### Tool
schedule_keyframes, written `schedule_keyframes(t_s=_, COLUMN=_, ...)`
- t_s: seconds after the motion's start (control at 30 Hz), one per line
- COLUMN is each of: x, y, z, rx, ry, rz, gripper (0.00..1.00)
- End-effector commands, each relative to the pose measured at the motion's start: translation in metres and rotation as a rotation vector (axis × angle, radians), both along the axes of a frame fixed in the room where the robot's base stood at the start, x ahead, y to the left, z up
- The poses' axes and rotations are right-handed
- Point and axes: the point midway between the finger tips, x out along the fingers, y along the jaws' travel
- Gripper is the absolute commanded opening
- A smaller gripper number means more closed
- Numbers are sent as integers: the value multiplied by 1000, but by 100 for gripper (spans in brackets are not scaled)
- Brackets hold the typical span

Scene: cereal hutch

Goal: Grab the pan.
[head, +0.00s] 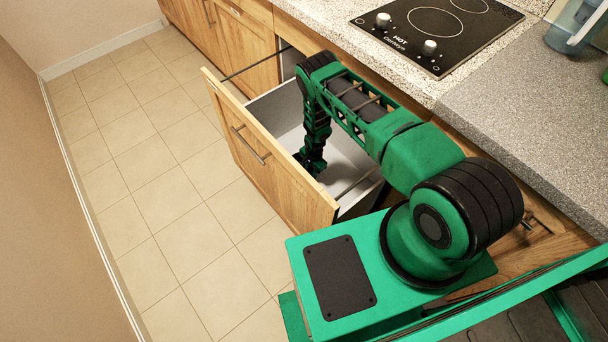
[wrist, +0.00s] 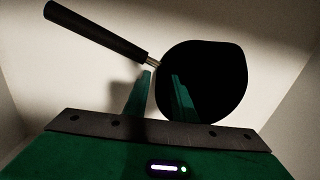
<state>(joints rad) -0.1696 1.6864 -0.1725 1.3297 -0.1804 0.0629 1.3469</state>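The pan (wrist: 210,75) is black and round, with a long black handle (wrist: 95,28) reaching to the upper left in the wrist view. It lies in the open drawer (head: 262,108). My gripper (head: 312,168) points down inside the drawer in the head view. In the wrist view my gripper (wrist: 162,76) shows two green fingers with a gap between them, near the short metal neck where handle meets pan. One finger is left of the pan's rim, the other overlaps the dark pan. Nothing is visibly clamped. In the head view I cannot separate the pan from my dark gripper.
The drawer's wooden front (head: 262,150) stands out over the tiled floor (head: 150,180), which is clear. The counter (head: 455,105) with a black cooktop (head: 440,28) is above and behind the drawer. Pale drawer walls surround my gripper closely.

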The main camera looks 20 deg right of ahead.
Motion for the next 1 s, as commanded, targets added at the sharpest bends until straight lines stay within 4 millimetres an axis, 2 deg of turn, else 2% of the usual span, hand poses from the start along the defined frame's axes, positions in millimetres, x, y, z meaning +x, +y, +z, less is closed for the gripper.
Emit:
schedule_keyframes(t_s=0.13, x=0, y=0, z=-12, rx=0, ry=0, rz=0, gripper=24)
schedule_keyframes(t_s=0.4, x=0, y=0, z=-14, rx=0, ry=0, rz=-1, gripper=24)
schedule_keyframes(t_s=0.43, x=0, y=0, z=-14, rx=0, ry=0, rz=-1, gripper=22)
schedule_keyframes(t_s=0.5, x=0, y=0, z=-14, rx=0, ry=0, rz=-1, gripper=5)
schedule_keyframes(t_s=0.53, x=0, y=0, z=-14, rx=0, ry=0, rz=-1, gripper=0)
schedule_keyframes(t_s=1.0, x=1, y=0, z=-14, rx=0, ry=0, rz=0, gripper=0)
